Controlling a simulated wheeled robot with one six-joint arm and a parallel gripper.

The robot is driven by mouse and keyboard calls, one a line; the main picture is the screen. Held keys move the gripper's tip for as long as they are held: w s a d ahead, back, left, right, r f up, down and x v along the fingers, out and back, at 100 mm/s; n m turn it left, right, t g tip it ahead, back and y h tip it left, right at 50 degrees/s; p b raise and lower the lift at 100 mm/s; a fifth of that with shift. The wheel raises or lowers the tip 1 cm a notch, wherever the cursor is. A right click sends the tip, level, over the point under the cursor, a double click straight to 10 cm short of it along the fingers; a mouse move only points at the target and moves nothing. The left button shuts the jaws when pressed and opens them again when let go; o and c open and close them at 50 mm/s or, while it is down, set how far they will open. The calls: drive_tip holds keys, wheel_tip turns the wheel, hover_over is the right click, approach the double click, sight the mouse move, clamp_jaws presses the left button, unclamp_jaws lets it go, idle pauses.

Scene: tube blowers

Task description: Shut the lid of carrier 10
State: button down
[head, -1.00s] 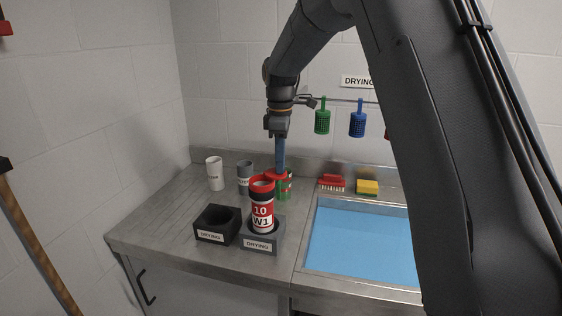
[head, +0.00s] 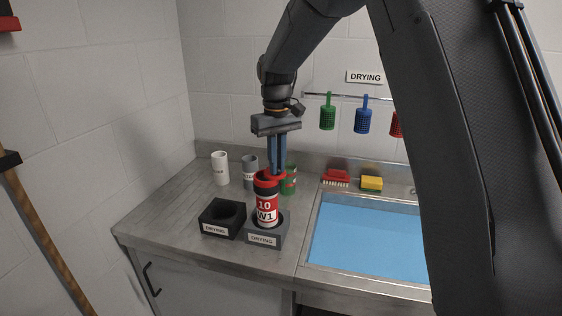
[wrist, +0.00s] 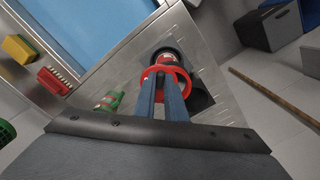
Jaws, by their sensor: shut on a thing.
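In the wrist view the fingertips (wrist: 161,76) meet at the red ring, shut on the lid. The fingers hide part of the lid, and I cannot tell its exact angle.
A black drying holder (head: 213,216), its well empty, stands just left. Behind are a white cup (head: 220,168), a grey cup (head: 249,172) and a green carrier (head: 290,180). A blue basin (head: 365,235) lies right, with a red brush (head: 336,177) and yellow sponge (head: 371,183) behind it.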

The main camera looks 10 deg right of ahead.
sight(265, 175)
drive_tip(key=a+m, duration=0.1)
drive_tip(key=m, duration=0.1)
drive_tip(key=a+m, duration=0.1)
drive_tip(key=m, duration=0.1)
drive_tip(key=shift+s+m, duration=0.15)
drive_tip(key=shift+m, duration=0.15)
drive_tip(key=shift+a+m+p, duration=0.15)
drive_tip(key=shift+a+m, duration=0.2)
drive_tip(key=shift+m, duration=0.55)
drive_tip(key=shift+a+m+p, duration=0.15)
drive_tip(key=shift+a+m, duration=0.2)
drive_tip(key=shift+m, duration=0.55)
drive_tip(key=c, duration=1.8)
unclamp_jaws()
wheel_tip(265, 175, up, 8)
drive_tip(key=b, duration=0.3)
drive_tip(key=shift+f, duration=0.1)
